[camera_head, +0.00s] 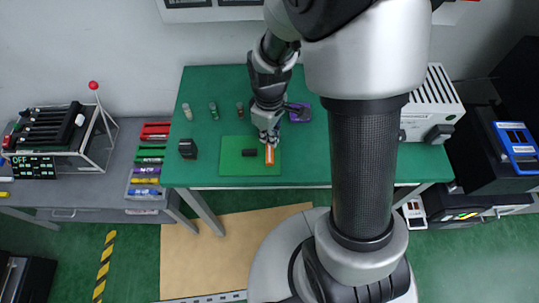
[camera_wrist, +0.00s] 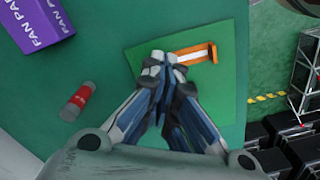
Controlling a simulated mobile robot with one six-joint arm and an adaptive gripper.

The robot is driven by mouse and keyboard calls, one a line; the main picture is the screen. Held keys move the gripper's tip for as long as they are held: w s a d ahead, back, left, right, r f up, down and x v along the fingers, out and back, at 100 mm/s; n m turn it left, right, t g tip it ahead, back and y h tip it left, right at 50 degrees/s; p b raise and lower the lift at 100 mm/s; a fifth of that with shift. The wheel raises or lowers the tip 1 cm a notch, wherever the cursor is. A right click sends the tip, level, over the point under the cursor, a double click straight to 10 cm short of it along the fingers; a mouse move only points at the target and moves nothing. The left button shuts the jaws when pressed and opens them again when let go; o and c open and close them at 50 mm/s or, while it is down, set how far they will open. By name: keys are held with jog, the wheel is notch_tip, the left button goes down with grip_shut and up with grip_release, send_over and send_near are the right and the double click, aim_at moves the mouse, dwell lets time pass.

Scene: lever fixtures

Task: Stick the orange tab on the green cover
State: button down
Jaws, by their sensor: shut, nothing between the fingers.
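The green cover (camera_head: 232,168) is a lighter green square lying on the darker green table. It also shows in the wrist view (camera_wrist: 222,80). The orange tab (camera_head: 269,154) lies on the cover's right part. In the wrist view the tab (camera_wrist: 212,53) is an orange frame-like piece with a pale strip, lying on the cover. My gripper (camera_wrist: 158,60) is shut and empty, its fingertips over the cover at the tab's near end. I cannot tell whether they touch the tab. In the head view my gripper (camera_head: 268,136) is just above the tab.
A small black block (camera_head: 249,152) sits on the cover, left of the tab. A black box (camera_head: 188,148) and several vials (camera_head: 214,111) stand to the left. A purple box (camera_wrist: 38,22) and a red-and-grey vial (camera_wrist: 76,101) lie near my gripper. The table's front edge is close.

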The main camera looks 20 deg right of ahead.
jog(key=shift+f+b, duration=0.75)
jog(key=shift+f, duration=0.25)
dwell(0.8)
jog(key=shift+r+p, duration=3)
jog(key=shift+r, duration=0.55)
notch_tip(320, 180, up, 14)
jog(key=m+t, duration=0.2)
jog(key=m, duration=0.2)
send_over(275, 162)
jog(key=s+r+m+t, duration=0.2)
jog(key=s+r+m, duration=0.2)
jog(key=s+r, duration=0.3)
jog(key=s, duration=0.3)
jog(key=shift+s+r+t, duration=0.2)
jog(key=shift+r+t, duration=0.1)
